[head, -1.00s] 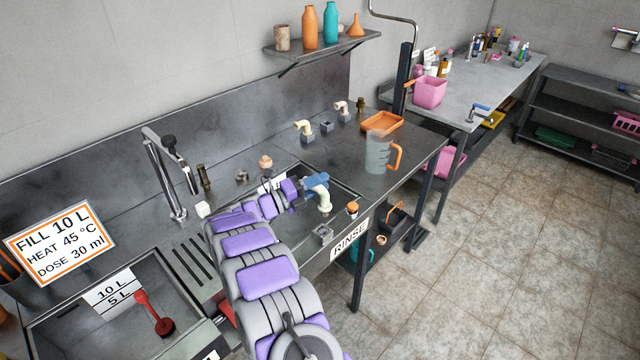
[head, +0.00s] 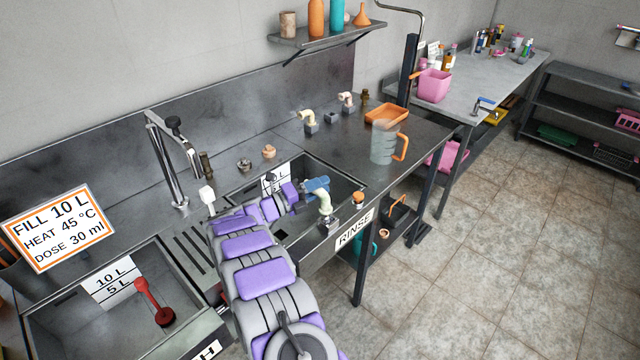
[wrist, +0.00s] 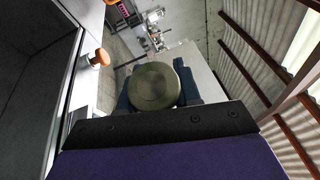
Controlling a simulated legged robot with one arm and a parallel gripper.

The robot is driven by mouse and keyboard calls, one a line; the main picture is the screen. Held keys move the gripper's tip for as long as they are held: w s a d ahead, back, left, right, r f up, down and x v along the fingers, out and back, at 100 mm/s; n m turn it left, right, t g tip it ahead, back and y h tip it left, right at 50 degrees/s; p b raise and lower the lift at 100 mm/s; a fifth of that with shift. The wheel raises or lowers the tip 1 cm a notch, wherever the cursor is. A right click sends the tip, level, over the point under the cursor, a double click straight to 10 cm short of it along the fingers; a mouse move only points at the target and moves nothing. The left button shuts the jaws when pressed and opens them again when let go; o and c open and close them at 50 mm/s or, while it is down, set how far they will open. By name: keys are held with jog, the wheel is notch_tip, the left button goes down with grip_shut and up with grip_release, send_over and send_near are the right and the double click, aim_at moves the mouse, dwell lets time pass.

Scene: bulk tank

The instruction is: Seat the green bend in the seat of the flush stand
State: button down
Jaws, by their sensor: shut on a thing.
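The green bend (head: 325,203) is a pale green curved pipe piece, held by my gripper (head: 317,187) with its blue jaws shut on it. Its lower end points down, directly above the flush stand (head: 330,225), a small grey block on the front rim of the rinse sink. Whether the two touch cannot be told. In the wrist view the bend's round olive-green end (wrist: 154,87) lies between the blue jaws and hides what is below it.
An orange-topped knob (head: 358,199) stands on the rim just right of the stand. A clear jug (head: 383,147) and orange tray (head: 387,115) stand to the right.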

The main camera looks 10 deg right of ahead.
aim_at(324, 197)
jog(key=shift+s+d+f, duration=0.1)
jog(key=shift+d, duration=0.3)
dwell(0.8)
jog(key=shift+d, duration=0.2)
dwell(0.7)
jog(key=shift+f, duration=1.8)
jog(key=c, duration=0.7)
grip_release()
jog(key=shift+f, duration=0.1)
